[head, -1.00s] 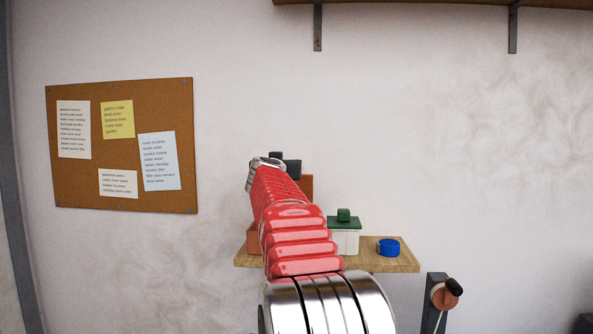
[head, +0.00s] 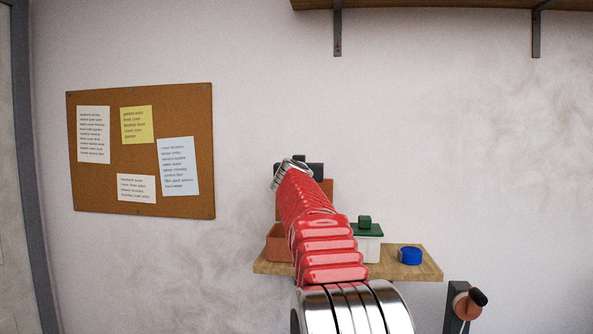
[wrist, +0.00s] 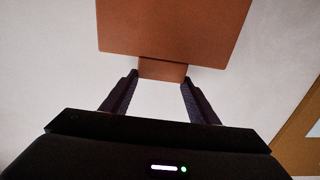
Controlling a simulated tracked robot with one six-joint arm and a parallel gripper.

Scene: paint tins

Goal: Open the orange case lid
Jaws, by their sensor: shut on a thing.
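The orange case (head: 278,244) stands at the left of a wooden wall shelf, partly hidden behind my red arm. Its orange lid (head: 328,188) stands raised above it, beside my wrist. The lid also fills the upper middle of the wrist view (wrist: 175,28). The lid's small handle (wrist: 163,70) lies between the two dark fingers of my gripper (wrist: 161,80), which is shut on it. In the head view the fingers are mostly hidden behind the arm.
On the wooden shelf (head: 425,268), right of the case, stand a white tin with a green lid (head: 367,232) and a blue round tin (head: 410,256). A lever (head: 467,304) is at lower right. A corkboard (head: 140,200) hangs left. An upper shelf (head: 430,4) is overhead.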

